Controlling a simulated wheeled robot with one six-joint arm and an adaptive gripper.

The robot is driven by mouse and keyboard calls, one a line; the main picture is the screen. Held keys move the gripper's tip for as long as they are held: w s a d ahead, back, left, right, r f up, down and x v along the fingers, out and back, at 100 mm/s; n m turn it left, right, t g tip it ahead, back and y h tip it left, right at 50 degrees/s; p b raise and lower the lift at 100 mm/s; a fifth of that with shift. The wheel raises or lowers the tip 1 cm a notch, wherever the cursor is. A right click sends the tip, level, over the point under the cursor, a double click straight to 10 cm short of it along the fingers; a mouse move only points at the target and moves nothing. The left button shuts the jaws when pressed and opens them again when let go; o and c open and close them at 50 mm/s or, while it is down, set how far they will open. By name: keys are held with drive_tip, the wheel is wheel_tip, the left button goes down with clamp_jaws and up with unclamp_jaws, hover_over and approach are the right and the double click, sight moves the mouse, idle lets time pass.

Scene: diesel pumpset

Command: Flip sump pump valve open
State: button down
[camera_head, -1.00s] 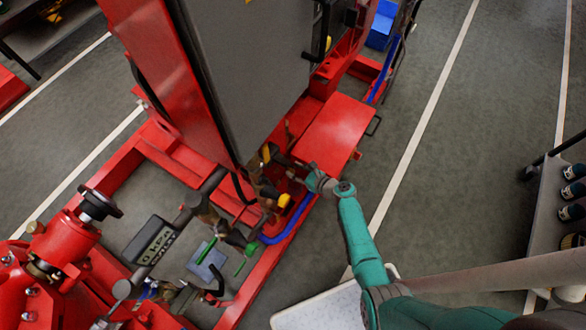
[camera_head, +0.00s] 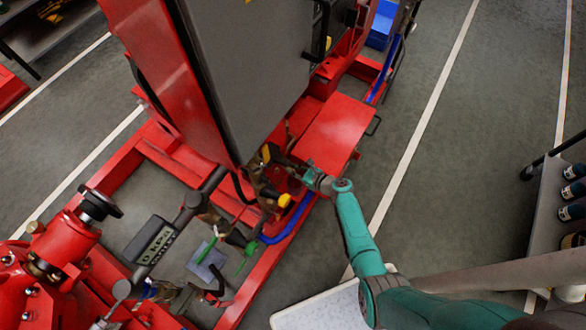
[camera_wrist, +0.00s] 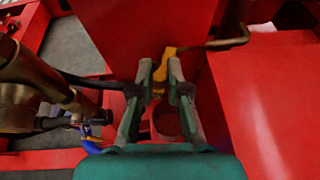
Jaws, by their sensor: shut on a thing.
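In the wrist view the yellow valve lever (camera_wrist: 164,66) stands between the fingertips of my gripper (camera_wrist: 160,72), at the base of a red panel. My gripper is shut on this lever. In the head view my gripper (camera_head: 292,166) reaches in from the right to the yellow valve part (camera_head: 266,153) below the tall grey panel. The fingers hide part of the lever, and the valve body is hard to make out.
A brass pipe fitting (camera_wrist: 40,82) and dark hose lie left of my gripper in the wrist view. A flat red plate (camera_head: 337,130) is close by in the head view. A blue hose (camera_head: 290,222) runs along the red frame. Open floor (camera_head: 440,190) lies to the right.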

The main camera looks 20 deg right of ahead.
drive_tip(key=shift+w+d+n+g+y, duration=0.3)
drive_tip(key=shift+d+n+g+y, duration=0.2)
drive_tip(key=shift+n+g+y, duration=0.5)
drive_tip(key=shift+w+d+n+g+y, duration=0.25)
drive_tip(key=shift+d+n+g+y, duration=0.2)
drive_tip(key=shift+n+g+y, duration=0.5)
drive_tip(key=shift+t, duration=0.25)
drive_tip(key=c, duration=1.1)
unclamp_jaws()
drive_tip(key=shift+c, duration=0.2)
drive_tip(key=v, duration=1.2)
